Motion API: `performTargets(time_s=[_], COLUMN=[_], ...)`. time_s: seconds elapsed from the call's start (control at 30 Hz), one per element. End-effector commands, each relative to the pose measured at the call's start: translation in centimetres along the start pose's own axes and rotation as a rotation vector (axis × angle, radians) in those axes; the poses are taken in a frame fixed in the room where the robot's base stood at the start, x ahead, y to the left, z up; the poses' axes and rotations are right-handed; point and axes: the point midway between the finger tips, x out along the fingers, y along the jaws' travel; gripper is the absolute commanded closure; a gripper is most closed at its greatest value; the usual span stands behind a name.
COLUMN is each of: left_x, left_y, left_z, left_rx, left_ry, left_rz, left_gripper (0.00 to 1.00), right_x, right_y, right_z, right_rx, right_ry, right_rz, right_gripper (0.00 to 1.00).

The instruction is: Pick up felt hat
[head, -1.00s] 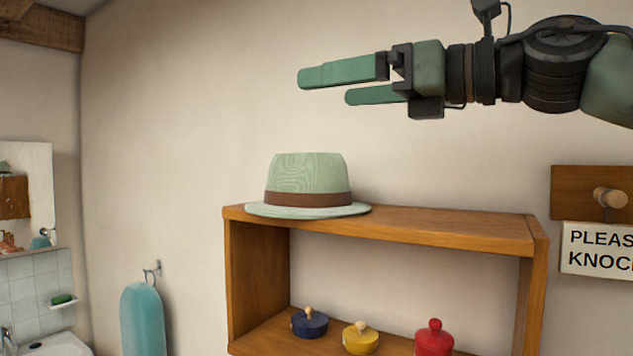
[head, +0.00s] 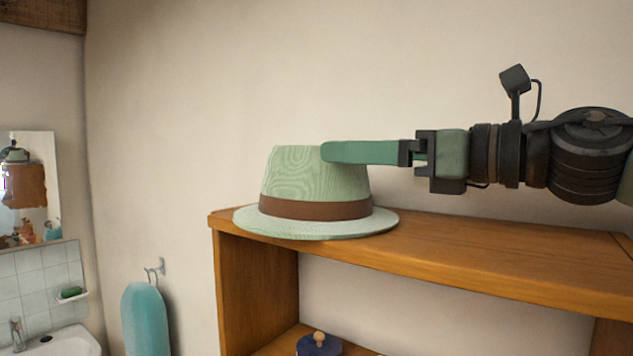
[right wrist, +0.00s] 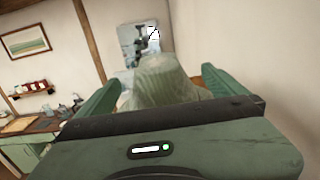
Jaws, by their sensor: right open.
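A pale green felt hat (head: 315,175) with a brown band sits upright on the left end of the wooden shelf top (head: 470,247). My right gripper (head: 335,152) comes in from the right at the height of the hat's crown. In the head view one green finger overlaps the crown's right side, and the other finger is hidden. In the right wrist view the hat (right wrist: 163,82) stands between the two spread fingers of the right gripper (right wrist: 160,85). The jaws are open, and I cannot tell whether either finger touches the felt. My left gripper is not in view.
A dark blue lidded pot (head: 319,345) stands on the lower shelf. A teal object (head: 145,318) hangs from a wall hook at the left. A sink (head: 60,342) and a mirror (head: 30,190) are further left. The shelf top right of the hat is clear.

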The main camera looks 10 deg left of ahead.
Motion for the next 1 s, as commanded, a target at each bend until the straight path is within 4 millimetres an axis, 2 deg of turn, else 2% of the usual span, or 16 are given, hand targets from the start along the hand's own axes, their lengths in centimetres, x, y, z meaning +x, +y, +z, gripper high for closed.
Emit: performTargets(time_s=[0.1, 0.23, 0.4, 0.5, 0.77, 0.8, 1.0], left_x=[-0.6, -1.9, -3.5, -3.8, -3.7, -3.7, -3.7], left_y=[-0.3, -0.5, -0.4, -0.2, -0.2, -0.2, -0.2], left_z=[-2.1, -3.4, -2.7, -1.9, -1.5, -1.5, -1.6], left_rx=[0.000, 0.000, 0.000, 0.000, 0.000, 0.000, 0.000], left_ry=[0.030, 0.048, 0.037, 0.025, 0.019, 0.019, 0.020], left_rz=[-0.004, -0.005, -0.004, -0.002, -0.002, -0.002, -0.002], left_gripper=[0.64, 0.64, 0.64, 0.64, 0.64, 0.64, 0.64], right_x=[0.8, 2.6, 5.4, 6.3, 6.7, 6.7, 6.6], right_y=[0.1, 0.1, 0.1, 0.1, 0.1, 0.1, 0.1], right_z=[0.2, 0.4, 0.5, 0.3, 0.1, 0.1, 0.1], right_rx=[-0.001, 0.002, 0.002, 0.000, 0.000, 0.000, -0.001], right_ry=[0.001, 0.003, 0.002, 0.000, -0.001, -0.001, -0.001], right_rz=[0.001, 0.003, 0.002, 0.001, 0.000, 0.000, 0.000], right_gripper=[0.01, 0.01, 0.01, 0.01, 0.01, 0.04, 0.59])
